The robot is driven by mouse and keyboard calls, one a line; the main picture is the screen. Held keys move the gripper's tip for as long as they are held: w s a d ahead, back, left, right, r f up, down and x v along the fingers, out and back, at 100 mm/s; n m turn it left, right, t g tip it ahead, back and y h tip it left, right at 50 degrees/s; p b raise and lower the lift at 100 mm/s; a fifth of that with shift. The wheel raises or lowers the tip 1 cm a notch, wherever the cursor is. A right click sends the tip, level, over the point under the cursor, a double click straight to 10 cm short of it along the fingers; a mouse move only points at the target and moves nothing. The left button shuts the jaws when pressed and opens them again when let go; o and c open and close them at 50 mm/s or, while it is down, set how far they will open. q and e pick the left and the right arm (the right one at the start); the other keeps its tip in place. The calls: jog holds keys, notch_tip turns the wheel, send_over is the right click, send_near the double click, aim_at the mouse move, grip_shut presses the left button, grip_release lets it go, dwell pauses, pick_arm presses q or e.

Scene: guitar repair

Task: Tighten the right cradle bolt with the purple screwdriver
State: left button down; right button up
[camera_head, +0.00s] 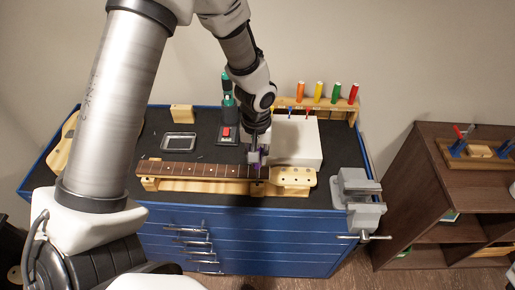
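My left arm comes in from the left and reaches over the workbench. Its gripper (257,160) points down at the right part of the guitar neck. It appears shut on the purple screwdriver (258,169), of which only a small purple part shows between and below the fingers. The guitar neck (205,171) lies along a wooden cradle (205,186) near the bench's front edge, with its headstock (293,177) to the right. The right cradle bolt cannot be made out; the gripper and screwdriver cover that area. My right gripper is not in view.
A white box (297,145) stands just right of the gripper. Behind it, a wooden rack (340,108) holds orange, yellow, green and red screwdrivers. A grey vise (357,196) is at the front right corner. A metal tray (179,142) and a red-button device (227,134) lie left.

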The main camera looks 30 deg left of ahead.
pick_arm(q)
jog(key=shift+s+r+m+p, duration=0.1)
jog(key=shift+r+m+p, duration=0.15)
jog(key=shift+m+p, duration=0.75)
jog(key=shift+a+f+m, duration=0.1)
jog(key=shift+f+m, duration=0.05)
jog(key=shift+m, duration=0.85)
jog(key=shift+a+f+m, duration=0.1)
jog(key=shift+f+m, duration=0.1)
jog(key=shift+m, duration=0.6)
jog(key=m, duration=0.3)
jog(key=shift+m, duration=0.3)
jog(key=shift+r, duration=0.1)
jog(key=shift+r, duration=0.25)
